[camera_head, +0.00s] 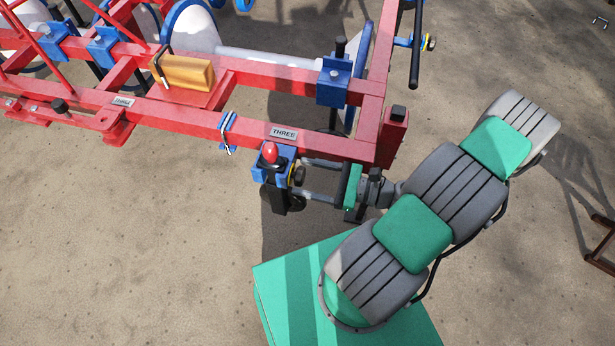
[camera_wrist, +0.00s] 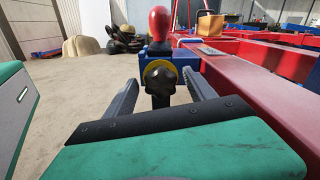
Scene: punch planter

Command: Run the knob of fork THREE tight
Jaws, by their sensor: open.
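The THREE label (camera_head: 283,133) is on the red beam. Just below it a blue fork clamp (camera_head: 267,172) with a red ball-shaped top (camera_head: 270,153) is mounted on the beam. Its dark knob (camera_head: 299,176) faces right, toward my gripper. In the wrist view the black lobed knob (camera_wrist: 160,79) sits in front of a yellow ring, below the red ball (camera_wrist: 159,23). My gripper (camera_head: 307,178) is open, with its fingers on either side of the knob. In the wrist view there is a gap between the knob and each finger (camera_wrist: 121,103). How far the knob is screwed in cannot be told.
The red beam (camera_wrist: 245,88) runs close along the right of my gripper in the wrist view. Another blue clamp (camera_head: 333,82) and an orange-yellow block (camera_head: 184,72) are on the frame. Bare ground (camera_head: 130,230) is free at left.

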